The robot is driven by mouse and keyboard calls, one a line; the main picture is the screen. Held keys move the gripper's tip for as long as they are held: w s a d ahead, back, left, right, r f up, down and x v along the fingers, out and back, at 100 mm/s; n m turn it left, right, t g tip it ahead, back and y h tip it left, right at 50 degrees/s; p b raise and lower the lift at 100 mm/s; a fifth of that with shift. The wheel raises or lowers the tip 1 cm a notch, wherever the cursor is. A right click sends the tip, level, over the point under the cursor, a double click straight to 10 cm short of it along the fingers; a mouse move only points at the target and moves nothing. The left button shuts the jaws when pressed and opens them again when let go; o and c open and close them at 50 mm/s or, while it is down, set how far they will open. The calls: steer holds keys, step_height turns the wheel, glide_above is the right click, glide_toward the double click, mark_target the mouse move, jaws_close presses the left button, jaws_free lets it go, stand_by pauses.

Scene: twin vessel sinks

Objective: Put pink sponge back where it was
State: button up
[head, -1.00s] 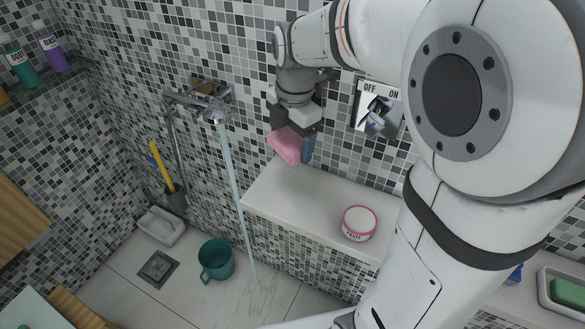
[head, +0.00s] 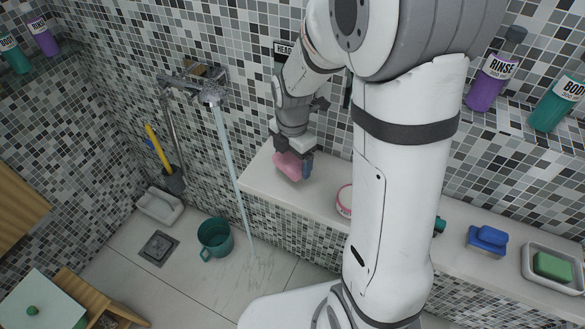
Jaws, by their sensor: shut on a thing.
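My gripper (head: 294,159) is shut on the pink sponge (head: 289,166) and holds it low over the left end of the white ledge (head: 262,178). I cannot tell whether the sponge touches the ledge. The sponge is partly hidden by the gripper's fingers. The round pink-and-white tub (head: 344,200) stands on the ledge to the right of the sponge, partly hidden by my arm.
Rinse (head: 487,85) and body (head: 555,105) bottles stand on an upper ledge. Water runs from the tap (head: 210,95) left of the ledge.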

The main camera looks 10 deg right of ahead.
mark_target(293, 169)
steer(key=shift+f, duration=2.15)
steer(key=shift+f, duration=0.15)
steer(key=o, duration=0.8)
